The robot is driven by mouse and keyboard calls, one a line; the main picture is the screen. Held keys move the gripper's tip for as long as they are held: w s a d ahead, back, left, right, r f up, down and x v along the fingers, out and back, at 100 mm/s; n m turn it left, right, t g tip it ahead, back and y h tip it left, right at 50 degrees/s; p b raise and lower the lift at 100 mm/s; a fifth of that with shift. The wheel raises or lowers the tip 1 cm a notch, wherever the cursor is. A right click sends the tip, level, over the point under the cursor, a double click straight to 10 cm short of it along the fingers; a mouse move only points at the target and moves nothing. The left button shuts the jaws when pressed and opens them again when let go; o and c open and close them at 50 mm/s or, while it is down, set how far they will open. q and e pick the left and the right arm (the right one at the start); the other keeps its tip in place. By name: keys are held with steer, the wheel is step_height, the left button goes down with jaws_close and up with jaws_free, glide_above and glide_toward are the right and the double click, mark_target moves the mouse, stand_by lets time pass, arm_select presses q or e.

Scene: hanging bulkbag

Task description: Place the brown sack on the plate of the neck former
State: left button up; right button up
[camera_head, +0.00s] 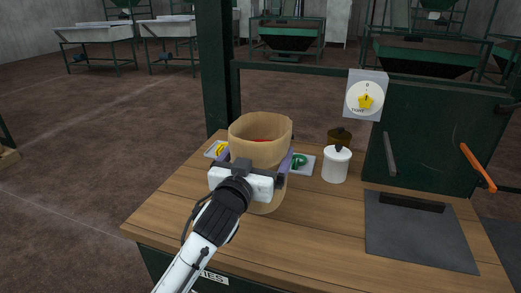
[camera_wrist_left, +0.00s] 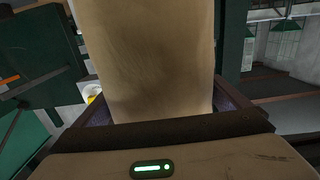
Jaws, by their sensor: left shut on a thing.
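The brown sack (camera_head: 262,128) stands upright with its open top up over the left part of the wooden bench; something red shows inside. My left gripper (camera_head: 258,166) is shut on the sack, with a purple-padded finger on each side. In the left wrist view the sack (camera_wrist_left: 155,60) fills the space between the fingers (camera_wrist_left: 160,112). I cannot tell whether its bottom touches the bench. A flat dark grey plate (camera_head: 415,240) with a black bar lies at the bench's right, apart from the sack; it seems to be the neck former's plate. My right gripper is not in view.
On the wooden bench (camera_head: 290,240), a white lidded jar (camera_head: 336,165) and a dark brown jar (camera_head: 340,137) stand right of the sack. Small trays with a yellow (camera_head: 221,149) and a green item (camera_head: 299,161) flank it. A green panel (camera_head: 440,130) with an orange handle (camera_head: 478,167) rises behind the plate.

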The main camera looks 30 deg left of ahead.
arm_select(q)
steer(key=shift+f+b, duration=0.5)
steer(key=shift+f, duration=1.65)
steer(key=shift+f, duration=0.15)
steer(key=o, duration=1.7)
steer(key=shift+f, duration=0.3)
steer(key=shift+r, duration=0.1)
